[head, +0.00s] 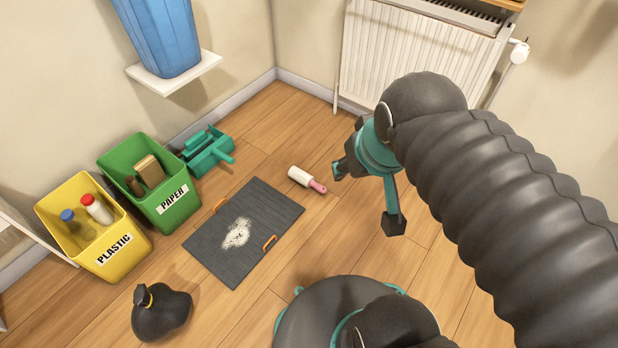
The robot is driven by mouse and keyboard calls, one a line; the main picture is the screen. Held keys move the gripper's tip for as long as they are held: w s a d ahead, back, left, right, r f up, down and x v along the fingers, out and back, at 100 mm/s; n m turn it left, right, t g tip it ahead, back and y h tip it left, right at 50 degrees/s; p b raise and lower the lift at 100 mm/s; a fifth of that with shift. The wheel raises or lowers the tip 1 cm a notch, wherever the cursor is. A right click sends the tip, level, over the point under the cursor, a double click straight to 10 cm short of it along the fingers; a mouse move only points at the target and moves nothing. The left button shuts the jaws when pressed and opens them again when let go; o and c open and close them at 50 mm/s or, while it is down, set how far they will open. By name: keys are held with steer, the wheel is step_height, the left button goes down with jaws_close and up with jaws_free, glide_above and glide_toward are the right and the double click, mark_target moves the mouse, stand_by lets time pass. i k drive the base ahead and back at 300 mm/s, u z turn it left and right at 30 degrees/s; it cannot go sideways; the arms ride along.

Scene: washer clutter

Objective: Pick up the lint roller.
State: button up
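The lint roller (302,177) lies on the wooden floor, just beyond the right corner of a dark grey mat. It has a white roll and a pink handle (318,187) pointing to the lower right. My gripper (364,198) is to the right of the roller, apart from it in the picture. Its two fingers are spread wide with nothing between them. My arm comes in from the right side; its height above the floor is hard to tell.
The grey mat (205,246) has orange handles and a pale spill. A yellow plastic bin (128,255), a green paper bin (178,214) and a teal dustpan (208,157) stand left. A black bag (160,312) lies lower left. A radiator (412,62) is behind.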

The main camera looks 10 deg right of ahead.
mark_target(300, 176)
steer(key=u, duration=0.9)
steer(key=k, duration=1.2)
steer(key=z, duration=0.9)
